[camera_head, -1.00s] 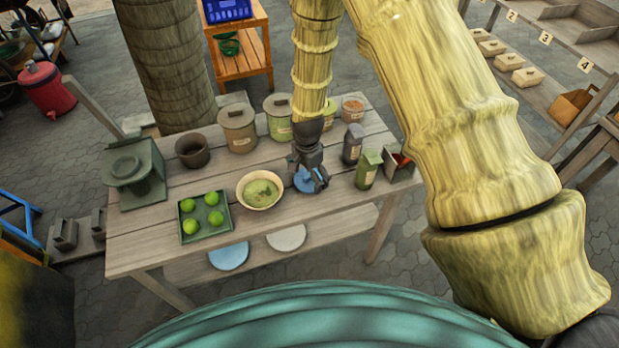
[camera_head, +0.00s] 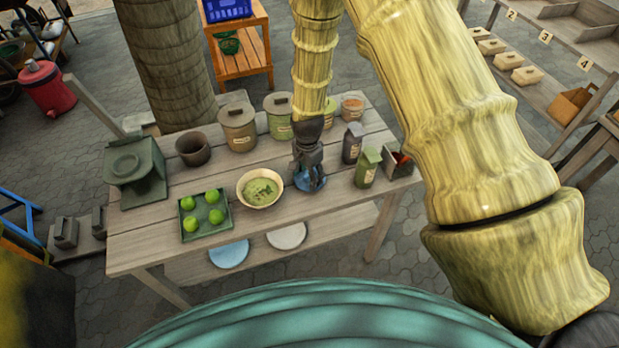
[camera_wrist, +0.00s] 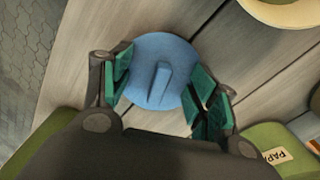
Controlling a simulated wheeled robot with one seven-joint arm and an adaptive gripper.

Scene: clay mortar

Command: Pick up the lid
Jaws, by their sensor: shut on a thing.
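The lid (camera_wrist: 148,58) is a flat blue disc with a raised bar handle across its middle. In the wrist view it lies between the green finger pads of my gripper (camera_wrist: 163,85), which is shut on it across its rim. In the head view my gripper (camera_head: 309,172) points down at the table, right of the bowl, and the blue lid (camera_head: 306,184) is partly hidden behind the fingers. I cannot tell whether the lid touches the tabletop.
On the wooden table (camera_head: 150,240), a bowl (camera_head: 261,188) stands left of my gripper and a tray (camera_head: 187,237) of green balls further left. Lidded canisters (camera_head: 238,128) stand behind. A dark container (camera_head: 352,143) and a green one (camera_head: 367,167) stand close on the right.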

